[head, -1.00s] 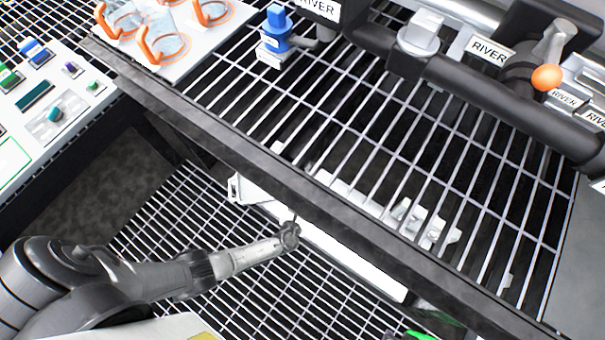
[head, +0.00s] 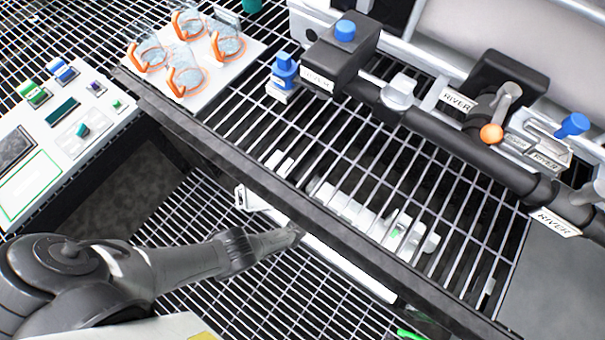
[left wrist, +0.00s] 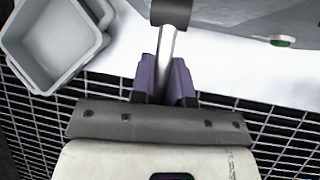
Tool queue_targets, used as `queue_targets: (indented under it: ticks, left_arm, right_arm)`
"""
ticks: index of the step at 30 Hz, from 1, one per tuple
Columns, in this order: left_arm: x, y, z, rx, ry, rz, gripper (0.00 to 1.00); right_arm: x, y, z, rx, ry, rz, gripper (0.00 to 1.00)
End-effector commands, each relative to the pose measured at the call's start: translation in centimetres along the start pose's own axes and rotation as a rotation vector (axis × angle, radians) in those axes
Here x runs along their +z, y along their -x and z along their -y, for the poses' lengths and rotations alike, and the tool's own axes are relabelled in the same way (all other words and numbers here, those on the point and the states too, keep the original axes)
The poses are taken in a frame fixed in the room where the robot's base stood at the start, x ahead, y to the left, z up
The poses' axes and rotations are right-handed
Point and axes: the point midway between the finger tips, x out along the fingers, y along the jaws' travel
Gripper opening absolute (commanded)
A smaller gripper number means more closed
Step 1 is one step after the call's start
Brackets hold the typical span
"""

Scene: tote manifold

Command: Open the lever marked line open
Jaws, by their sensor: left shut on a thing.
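My left gripper shows in the left wrist view (left wrist: 164,80), with its purple fingers shut on a metal bar (left wrist: 166,45) that has a dark collar at its top. In the head view my left arm reaches the bench's front edge, and the fingers cannot be made out there. I cannot read a "line open" mark on any part. My right gripper is not in view.
A blue-capped fitting (head: 283,75) and a black box with a blue knob (head: 345,31) stand along the grating (head: 400,195). Clear jugs with orange handles (head: 183,75) are at the back left. A control panel (head: 65,125) is at the left. A grey tub (left wrist: 55,45) is beside the gripper.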

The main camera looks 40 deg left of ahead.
Motion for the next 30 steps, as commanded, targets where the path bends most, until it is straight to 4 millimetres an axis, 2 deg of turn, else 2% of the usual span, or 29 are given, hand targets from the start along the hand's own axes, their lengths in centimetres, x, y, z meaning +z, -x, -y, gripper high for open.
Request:
queue_targets:
  ticks: [28,29,30]
  left_arm:
    - [0.28,0.24,0.01,-0.005,-0.009,-0.041,0.00]
    - [0.29,0.24,0.01,-0.005,-0.009,-0.041,0.18]
    - [0.28,0.24,0.01,-0.005,-0.009,-0.041,0.21]
  right_arm:
    - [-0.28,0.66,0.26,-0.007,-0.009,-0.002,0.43]
    - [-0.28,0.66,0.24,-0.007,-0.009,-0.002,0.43]
    - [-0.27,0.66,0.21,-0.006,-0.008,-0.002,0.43]
